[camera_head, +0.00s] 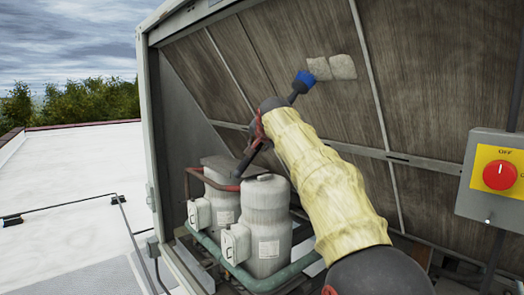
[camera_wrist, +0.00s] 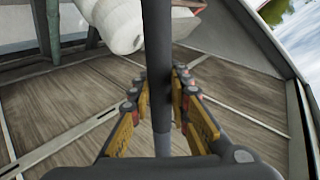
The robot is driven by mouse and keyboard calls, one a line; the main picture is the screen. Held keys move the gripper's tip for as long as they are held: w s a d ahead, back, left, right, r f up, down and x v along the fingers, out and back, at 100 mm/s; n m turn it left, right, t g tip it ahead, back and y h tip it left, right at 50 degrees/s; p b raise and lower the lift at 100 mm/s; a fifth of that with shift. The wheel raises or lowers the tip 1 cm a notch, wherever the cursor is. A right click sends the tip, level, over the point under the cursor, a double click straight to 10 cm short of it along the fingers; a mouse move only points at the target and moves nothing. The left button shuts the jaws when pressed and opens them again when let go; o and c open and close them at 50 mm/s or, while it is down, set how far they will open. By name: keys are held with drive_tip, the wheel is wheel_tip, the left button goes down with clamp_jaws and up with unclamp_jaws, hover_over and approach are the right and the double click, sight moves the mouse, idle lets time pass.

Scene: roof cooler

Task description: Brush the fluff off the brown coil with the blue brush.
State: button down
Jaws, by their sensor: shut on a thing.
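The brown coil (camera_head: 420,90) is a large, slanted, streaked panel filling the back of the unit. Two pale grey fluff patches, a left one (camera_head: 319,68) and a right one (camera_head: 344,67), lie side by side on its upper part. My gripper (camera_head: 262,128) is shut on the dark handle of the blue brush (camera_head: 304,80). The blue head is up by the lower left edge of the left patch; I cannot tell whether it touches the coil. In the wrist view my gripper (camera_wrist: 160,88) has its yellow-sided fingers around the dark handle (camera_wrist: 158,45); the blue head is out of view.
Two grey cylinders (camera_head: 266,225) with pipes stand below the coil, under my gripper. A grey box with a red knob (camera_head: 499,175) is at the right. Thin metal strips (camera_head: 372,80) cross the coil. The open white roof (camera_head: 75,180) lies to the left.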

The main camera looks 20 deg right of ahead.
drive_tip(key=shift+a+r, duration=0.15)
drive_tip(key=shift+r, duration=0.2)
drive_tip(key=shift+w+d+r, duration=0.25)
drive_tip(key=shift+d+r, duration=0.3)
drive_tip(key=shift+d, duration=0.15)
drive_tip(key=shift+w+d+r, duration=0.2)
drive_tip(key=shift+d+r, duration=0.3)
drive_tip(key=shift+d, duration=0.2)
idle(0.8)
drive_tip(key=s+d+b, duration=0.3)
drive_tip(key=s+b, duration=0.2)
drive_tip(key=s, duration=0.4)
idle(0.7)
drive_tip(key=shift+d, duration=0.1)
drive_tip(key=s+d+b, duration=0.2)
drive_tip(key=s+b, duration=0.1)
drive_tip(key=s, duration=0.4)
drive_tip(key=shift+s+d, duration=0.15)
drive_tip(key=shift+d, duration=0.2)
idle(0.5)
